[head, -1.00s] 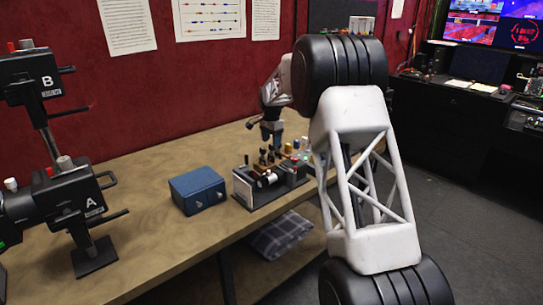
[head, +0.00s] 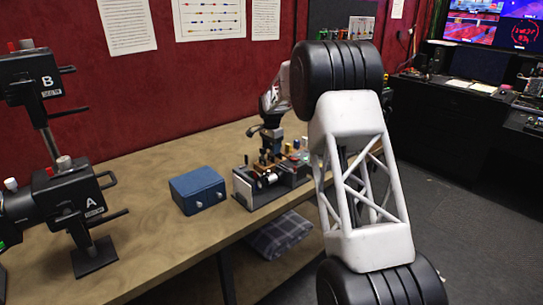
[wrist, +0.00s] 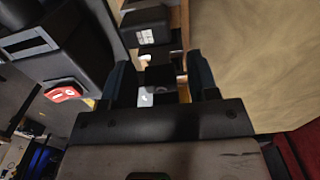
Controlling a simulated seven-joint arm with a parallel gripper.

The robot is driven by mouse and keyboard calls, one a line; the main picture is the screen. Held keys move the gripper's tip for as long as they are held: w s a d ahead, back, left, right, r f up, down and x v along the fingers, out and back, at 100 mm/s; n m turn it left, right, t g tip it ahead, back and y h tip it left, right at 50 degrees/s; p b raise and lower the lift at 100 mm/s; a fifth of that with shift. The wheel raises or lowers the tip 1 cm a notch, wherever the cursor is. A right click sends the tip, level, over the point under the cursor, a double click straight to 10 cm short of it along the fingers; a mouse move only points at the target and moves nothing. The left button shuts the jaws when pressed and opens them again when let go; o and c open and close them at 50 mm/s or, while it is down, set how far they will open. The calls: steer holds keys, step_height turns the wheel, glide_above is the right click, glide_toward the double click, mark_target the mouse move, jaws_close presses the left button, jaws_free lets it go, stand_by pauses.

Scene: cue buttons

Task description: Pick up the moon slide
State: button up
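My gripper (head: 271,146) points down over the wooden slide rack (head: 284,160) on the bench. In the wrist view my gripper (wrist: 160,85) is open, with its two dark blue fingers on either side of a small black slide (wrist: 158,90). A pale mark shows on this slide, perhaps the moon, but it is too small to be sure. I see a gap on the right finger's side; contact on the left cannot be told. Another dark slide with a white window-like mark (wrist: 147,36) stands farther along the rack.
A black device with a red button (wrist: 65,91) stands close on the left in the wrist view. A blue box (head: 197,190) sits left of the rack. Black units marked A (head: 80,198) and B (head: 42,80) stand at the bench's left. Bare wood (head: 150,225) lies between.

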steer(key=c, duration=0.8)
steer(key=shift+r, duration=0.1)
steer(key=shift+r, duration=4.9)
steer(key=shift+s+d, duration=0.1)
steer(key=shift+s, duration=0.05)
steer(key=shift+t+h, duration=0.4)
steer(key=s+d, duration=0.1)
steer(key=s, duration=0.3)
steer(key=s+d+r, duration=0.1)
steer(key=s+d, duration=0.1)
steer(key=s, duration=0.2)
steer(key=s+d+r, duration=0.1)
steer(key=s+d, duration=0.1)
steer(key=s, duration=0.2)
steer(key=shift+s+r, duration=0.1)
steer(key=shift+s, duration=0.05)
